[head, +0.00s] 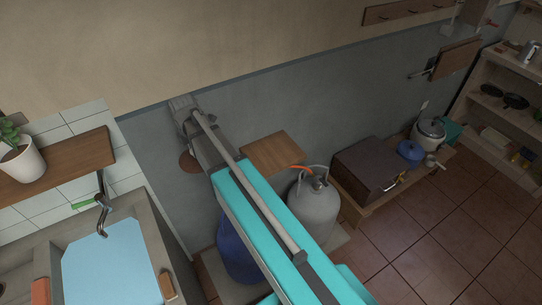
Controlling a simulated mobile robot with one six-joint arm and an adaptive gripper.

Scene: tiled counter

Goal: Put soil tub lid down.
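In the head view my arm reaches from the bottom edge toward the upper left, ending in grey links by the wall. I cannot make out gripper fingers, so its opening and anything in it are hidden. A small brown round disc (190,162) shows just left of the arm, partly hidden; I cannot tell whether it is the soil tub lid or whether it is held. A dark blue tub (234,252) stands below the arm, its upper part mostly covered by it; I cannot tell if it is the soil tub.
A grey gas cylinder (315,212) with an orange hose stands right of my arm, near a wooden board (273,151). A brown box (368,167) and a blue pot (410,150) sit on a low bench. A sink (110,272) is at lower left. Tiled floor (440,235) at right is clear.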

